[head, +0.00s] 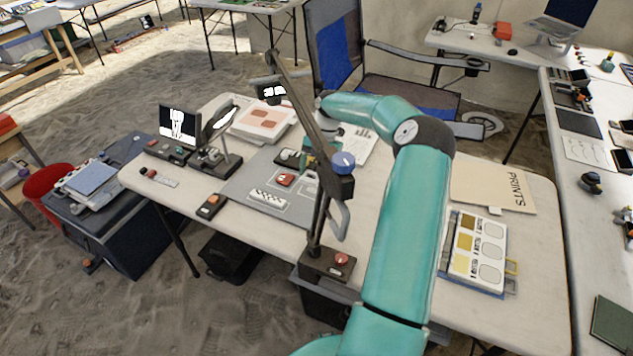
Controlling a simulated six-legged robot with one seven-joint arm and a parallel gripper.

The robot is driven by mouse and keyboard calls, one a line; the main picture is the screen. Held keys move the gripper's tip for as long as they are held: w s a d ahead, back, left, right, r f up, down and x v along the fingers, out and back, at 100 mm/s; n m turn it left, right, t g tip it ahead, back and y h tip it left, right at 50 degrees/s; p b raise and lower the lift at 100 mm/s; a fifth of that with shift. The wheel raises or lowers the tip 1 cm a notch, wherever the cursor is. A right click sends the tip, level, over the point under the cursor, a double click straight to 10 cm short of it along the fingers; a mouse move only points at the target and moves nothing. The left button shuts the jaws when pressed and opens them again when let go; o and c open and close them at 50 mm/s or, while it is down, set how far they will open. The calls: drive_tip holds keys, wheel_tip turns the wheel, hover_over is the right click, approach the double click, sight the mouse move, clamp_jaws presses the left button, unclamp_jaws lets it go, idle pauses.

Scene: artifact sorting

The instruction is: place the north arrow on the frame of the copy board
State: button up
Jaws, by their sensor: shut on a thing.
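The copy board (240,186) is a flat grey panel on the white table. Pale lines mark a frame (299,209) on it. A black-and-white scale bar (268,198) and a small red block (285,179) lie on it. My teal arm reaches over the table, and my gripper (307,152) is low over the back right of the board. The dark slanted arm and blue knob of the copy stand (318,215) cover much of my gripper. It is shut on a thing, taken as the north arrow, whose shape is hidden.
The copy stand's post rises at the board's front right. A PRINTS folder (493,188) and a sample card (475,250) lie at right.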

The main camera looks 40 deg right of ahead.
hover_over(315, 192)
drive_tip(key=d, duration=0.1)
drive_tip(key=f, duration=0.4)
drive_tip(key=shift+w+d+f, duration=0.15)
drive_tip(key=shift+w+f, duration=0.2)
drive_tip(key=shift+w, duration=0.05)
drive_tip(key=shift+f, duration=1.5)
drive_tip(key=shift+f, duration=0.15)
drive_tip(key=o, duration=0.9)
drive_tip(key=v, duration=0.8)
